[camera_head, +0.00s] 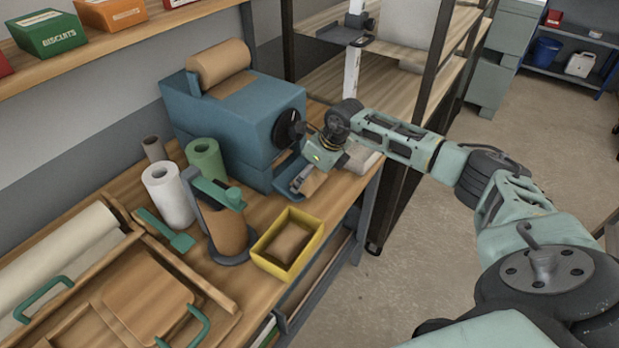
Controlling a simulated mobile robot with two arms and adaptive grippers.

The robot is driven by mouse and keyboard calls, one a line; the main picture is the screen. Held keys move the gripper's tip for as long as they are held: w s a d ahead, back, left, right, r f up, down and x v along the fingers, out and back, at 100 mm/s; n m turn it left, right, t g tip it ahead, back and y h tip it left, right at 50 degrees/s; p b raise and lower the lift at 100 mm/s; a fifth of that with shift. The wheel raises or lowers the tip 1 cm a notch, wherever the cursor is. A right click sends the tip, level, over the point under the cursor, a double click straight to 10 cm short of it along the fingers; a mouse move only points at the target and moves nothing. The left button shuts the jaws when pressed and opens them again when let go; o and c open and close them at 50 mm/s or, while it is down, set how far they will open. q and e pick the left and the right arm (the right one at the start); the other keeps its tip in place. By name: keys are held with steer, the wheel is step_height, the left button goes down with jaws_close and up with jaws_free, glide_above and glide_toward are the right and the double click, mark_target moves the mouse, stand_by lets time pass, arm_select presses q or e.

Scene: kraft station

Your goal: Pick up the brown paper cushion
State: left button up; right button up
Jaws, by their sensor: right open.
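A brown paper cushion (289,242) lies in a yellow box (262,263) on the wooden workbench. A second brown paper piece (313,183) shows at the front tray of the blue machine (236,125), right at my right gripper (305,180). My right gripper reaches in from the right and points down at this tray. It is open. Its fingers are small and partly hidden, so I cannot tell whether they touch the paper. A roll of brown paper (219,64) sits on top of the machine. My left gripper is not in view.
Left of the yellow box stand a brown roll on a dispenser (228,232), a white roll (168,194) and a green roll (205,158). A wooden shelf rack (395,85) stands behind my right arm. Clear floor (410,265) lies to the right.

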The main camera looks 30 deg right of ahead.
steer(key=c, duration=0.8)
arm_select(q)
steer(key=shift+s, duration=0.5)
arm_select(e)
steer(key=shift+o, duration=0.2)
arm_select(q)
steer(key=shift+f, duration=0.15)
arm_select(e)
steer(key=shift+r, duration=0.1)
steer(key=shift+r+b, duration=0.45)
steer(key=shift+r, duration=0.15)
step_height(320, 180, up, 3)
steer(key=shift+d+f+b, duration=0.15)
steer(key=shift+b, duration=0.65)
arm_select(q)
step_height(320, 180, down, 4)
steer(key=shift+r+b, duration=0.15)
steer(key=shift+b, duration=0.55)
arm_select(e)
steer(key=s+d+r, duration=0.6)
steer(key=s+r, duration=0.4)
steer(key=shift+r, duration=0.15)
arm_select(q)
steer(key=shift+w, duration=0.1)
arm_select(e)
steer(key=shift+w, duration=0.1)
